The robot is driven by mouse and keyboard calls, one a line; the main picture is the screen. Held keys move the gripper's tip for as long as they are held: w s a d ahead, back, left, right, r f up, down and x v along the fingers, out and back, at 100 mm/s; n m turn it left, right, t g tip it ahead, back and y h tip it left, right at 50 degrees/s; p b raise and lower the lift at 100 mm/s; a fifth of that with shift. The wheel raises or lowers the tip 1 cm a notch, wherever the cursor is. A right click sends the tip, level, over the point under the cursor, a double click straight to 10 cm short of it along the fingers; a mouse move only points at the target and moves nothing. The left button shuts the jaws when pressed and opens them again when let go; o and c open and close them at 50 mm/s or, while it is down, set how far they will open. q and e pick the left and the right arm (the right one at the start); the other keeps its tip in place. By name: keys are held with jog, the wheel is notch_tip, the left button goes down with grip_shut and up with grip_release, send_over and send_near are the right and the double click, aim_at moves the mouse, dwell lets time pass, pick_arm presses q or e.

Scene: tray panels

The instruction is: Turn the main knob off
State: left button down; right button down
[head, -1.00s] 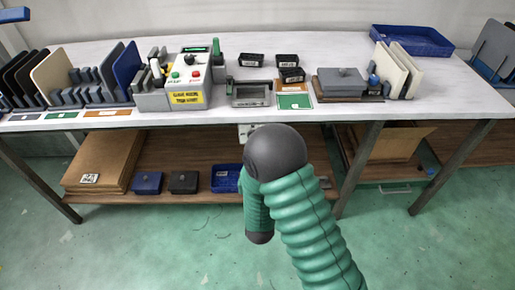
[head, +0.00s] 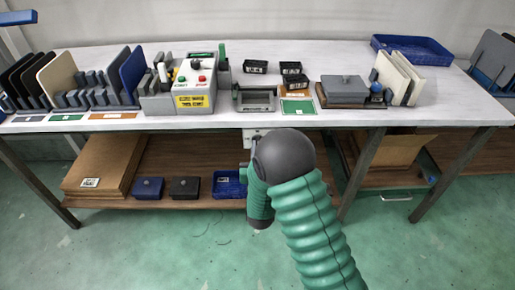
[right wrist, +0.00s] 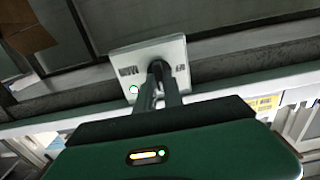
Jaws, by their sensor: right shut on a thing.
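A control box (head: 196,86) with a black knob (head: 195,63), a green button and a red button stands on the table. My left gripper is not in view.
The table (head: 335,53) has a grey fixture (head: 254,98), several small black bins, a blue tray (head: 412,47) and racks of panels on it. The lower shelf holds cardboard (head: 105,165) and blue and black boxes. The floor in front is clear.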

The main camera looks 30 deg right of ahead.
jog(key=shift+a+n, duration=0.1)
jog(key=shift+n, duration=0.3)
jog(key=shift+w+a+f+n+p, duration=0.1)
jog(key=shift+n+p, duration=2.15)
jog(key=shift+n, duration=2.05)
jog(key=shift+w+a+f+n+p, duration=0.1)
jog(key=shift+n+p, duration=2.15)
jog(key=shift+n, duration=2.05)
jog(key=c, duration=1.5)
grip_release()
jog(key=shift+d+f, duration=0.1)
jog(key=shift+f, duration=0.05)
jog(key=shift+o, duration=0.2)
